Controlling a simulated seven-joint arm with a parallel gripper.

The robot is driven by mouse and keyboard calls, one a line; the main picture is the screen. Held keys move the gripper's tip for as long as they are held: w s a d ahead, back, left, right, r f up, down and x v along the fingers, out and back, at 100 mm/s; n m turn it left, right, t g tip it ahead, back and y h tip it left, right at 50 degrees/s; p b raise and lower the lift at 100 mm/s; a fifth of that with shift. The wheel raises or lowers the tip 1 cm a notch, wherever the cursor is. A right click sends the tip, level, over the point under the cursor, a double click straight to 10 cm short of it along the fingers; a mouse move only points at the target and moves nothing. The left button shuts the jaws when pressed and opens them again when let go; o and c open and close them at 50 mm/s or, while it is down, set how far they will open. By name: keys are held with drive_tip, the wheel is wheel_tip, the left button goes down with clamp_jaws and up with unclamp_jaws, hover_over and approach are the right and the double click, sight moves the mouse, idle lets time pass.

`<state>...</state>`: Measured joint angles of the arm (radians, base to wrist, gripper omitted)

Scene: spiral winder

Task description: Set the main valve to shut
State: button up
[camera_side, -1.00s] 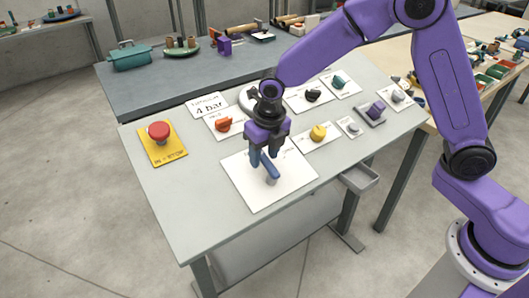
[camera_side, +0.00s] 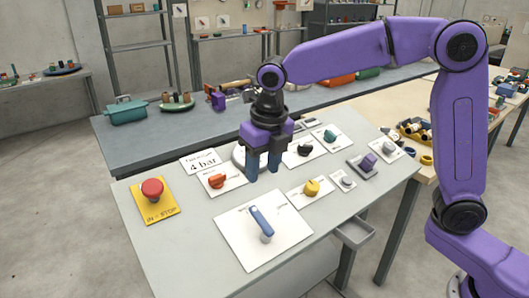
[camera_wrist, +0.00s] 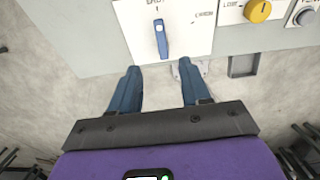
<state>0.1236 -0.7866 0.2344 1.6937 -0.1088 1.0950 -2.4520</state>
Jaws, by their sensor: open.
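The main valve is a blue lever (camera_side: 261,222) on a round grey stem, standing on a white plate (camera_side: 232,232) at the front of the panel. In the wrist view the lever (camera_wrist: 161,38) points up the picture toward a label cut by the top edge, which seems to read SHUT. A second label, seemingly CHARGE, is at its right. My gripper (camera_side: 263,172) is open and empty, above the panel and apart from the lever. In the wrist view its two blue fingers (camera_wrist: 158,68) are spread below the lever, with nothing between them.
A red stop button (camera_side: 152,188) on a yellow plate is at the left. An orange knob (camera_side: 217,181), a yellow knob (camera_side: 311,187), a black knob (camera_side: 304,150) and a purple switch (camera_side: 368,161) surround my gripper. The air above the valve plate is clear.

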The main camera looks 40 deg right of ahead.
drive_tip(key=shift+s+r, duration=0.15)
drive_tip(key=shift+r, duration=0.7)
drive_tip(key=shift+s+r, duration=0.15)
drive_tip(key=shift+r, duration=0.65)
drive_tip(key=s+d+f+m, duration=0.3)
drive_tip(key=s+d+m, duration=0.2)
drive_tip(key=s+m, duration=0.3)
drive_tip(key=s+d+f+m+g, duration=0.1)
drive_tip(key=s+d+f+m, duration=0.2)
drive_tip(key=s, duration=0.7)
drive_tip(key=s+d+f+m, duration=0.3)
drive_tip(key=s+d+m, duration=0.3)
drive_tip(key=s+m, duration=0.3)
drive_tip(key=m, duration=0.3)
drive_tip(key=shift+s+d+f+m+g, duration=0.2)
drive_tip(key=shift+d+m+g, duration=0.1)
drive_tip(key=shift+d, duration=0.1)
